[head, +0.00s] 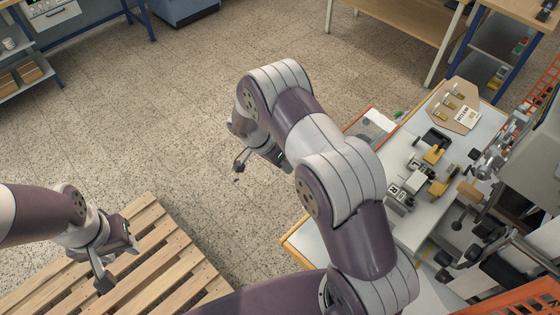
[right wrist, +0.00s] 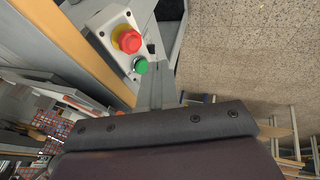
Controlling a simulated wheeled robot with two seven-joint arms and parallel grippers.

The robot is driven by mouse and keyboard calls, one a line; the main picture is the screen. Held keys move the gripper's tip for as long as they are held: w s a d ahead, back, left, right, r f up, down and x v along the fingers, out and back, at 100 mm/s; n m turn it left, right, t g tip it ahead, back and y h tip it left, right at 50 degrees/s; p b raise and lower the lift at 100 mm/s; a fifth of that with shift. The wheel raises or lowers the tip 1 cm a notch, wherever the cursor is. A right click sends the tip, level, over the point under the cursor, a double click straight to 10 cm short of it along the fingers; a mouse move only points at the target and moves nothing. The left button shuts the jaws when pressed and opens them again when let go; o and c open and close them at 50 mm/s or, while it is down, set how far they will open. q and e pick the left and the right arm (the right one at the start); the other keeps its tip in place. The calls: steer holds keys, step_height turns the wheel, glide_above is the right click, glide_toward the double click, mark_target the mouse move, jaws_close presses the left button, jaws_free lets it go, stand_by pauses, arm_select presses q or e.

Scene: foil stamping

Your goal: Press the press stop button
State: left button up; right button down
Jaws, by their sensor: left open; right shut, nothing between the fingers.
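The red mushroom stop button (right wrist: 128,40) sits on a yellow disc on a pale control box (right wrist: 112,44) in the right wrist view. A green button (right wrist: 140,66) is beside it on the same box. My right gripper's shut fingers (right wrist: 158,82) show just right of and below the green button, with nothing between them. I cannot tell how large the gap to the box is. In the head view my right gripper (head: 240,160) is over open floor, left of the worktable. I cannot make out the stop button there. My left gripper (head: 120,264) is open and empty over the pallet.
A wooden pallet (head: 158,272) lies on the floor at lower left. The worktable (head: 306,246) at right carries tools, fixtures and the stamping machine (head: 532,150). Shelves and benches stand along the back. The floor (head: 180,110) in the middle is clear.

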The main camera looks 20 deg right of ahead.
arm_select(q)
steer(key=r+p, duration=0.2)
steer(key=r, duration=0.1)
steer(key=r+p, duration=0.1)
steer(key=shift+s+r, duration=0.25)
steer(key=shift+s, duration=0.1)
arm_select(e)
steer(key=s+d+f, duration=0.3)
steer(key=s+f, duration=0.1)
steer(key=shift+s+f, duration=0.2)
steer(key=shift+f, duration=0.1)
